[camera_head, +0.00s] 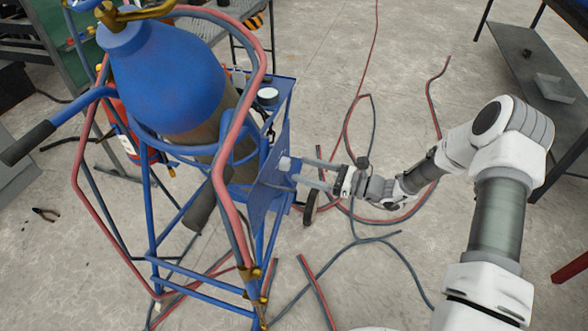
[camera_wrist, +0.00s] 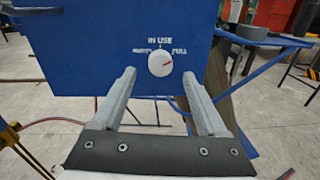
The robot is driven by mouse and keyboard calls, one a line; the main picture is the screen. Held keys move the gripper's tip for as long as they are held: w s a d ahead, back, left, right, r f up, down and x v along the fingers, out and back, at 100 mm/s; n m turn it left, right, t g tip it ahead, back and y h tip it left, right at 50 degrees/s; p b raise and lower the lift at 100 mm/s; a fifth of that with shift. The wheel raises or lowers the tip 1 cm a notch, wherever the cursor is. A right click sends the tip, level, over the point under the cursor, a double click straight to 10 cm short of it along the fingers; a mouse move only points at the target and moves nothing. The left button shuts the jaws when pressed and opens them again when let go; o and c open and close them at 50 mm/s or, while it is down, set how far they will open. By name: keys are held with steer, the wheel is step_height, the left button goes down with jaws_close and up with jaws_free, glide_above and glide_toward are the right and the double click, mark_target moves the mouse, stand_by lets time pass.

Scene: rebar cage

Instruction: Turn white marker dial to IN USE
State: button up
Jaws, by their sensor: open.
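The white dial (camera_wrist: 160,63) sits on a blue panel (camera_wrist: 90,50) in the wrist view. My gripper (camera_wrist: 159,73) is open, with one finger to each side of the dial and a visible gap on both sides. In the head view my gripper (camera_head: 298,169) reaches from the right to the panel, where the dial shows as a small white knob (camera_head: 286,163).
The panel is on a blue cart with a large blue gas cylinder (camera_head: 165,75). Red and grey hoses (camera_head: 228,140) loop over the cart and across the floor. A grey table (camera_head: 535,75) stands at the right. Pliers (camera_head: 45,214) lie on the floor at the left.

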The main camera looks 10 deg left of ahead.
mark_target(289, 165)
steer(key=shift+w+a+b, duration=0.15)
steer(key=shift+w+a, duration=0.05)
steer(key=shift+a, duration=0.75)
steer(key=shift+w+a+b, duration=0.15)
steer(key=shift+a, duration=0.75)
jaws_close()
